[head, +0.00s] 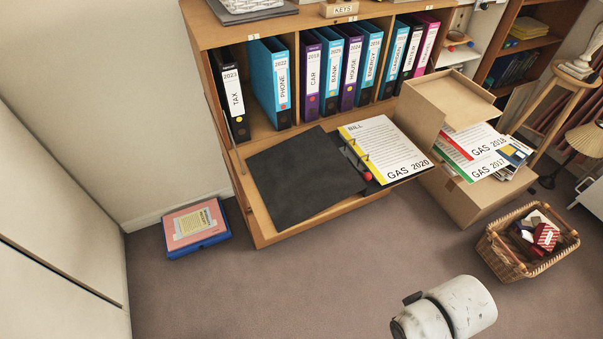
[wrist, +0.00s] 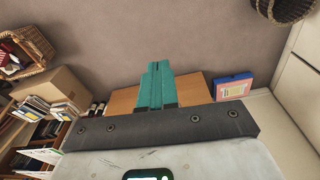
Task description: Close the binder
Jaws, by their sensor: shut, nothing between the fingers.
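The binder lies open on the wooden fold-down flap in the head view. Its black cover (head: 303,178) is spread flat to the left. White sheets marked BILL and GAS 2020 (head: 385,148) lie on its right side, by the metal rings. My gripper (wrist: 157,66) shows in the wrist view, its two teal fingers together and empty. A wooden surface, probably the flap (wrist: 195,90), shows behind the fingers; I cannot make out the binder there. The gripper is out of frame in the head view, where only a white part of my arm shows at the bottom.
Upright binders (head: 278,80) fill the shelf behind the flap (head: 258,228). A cardboard box (head: 465,195) with more sheets stands right of the binder. A wicker basket (head: 505,262) and a pink-and-blue box (head: 195,228) are on the floor. The carpet in front is open.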

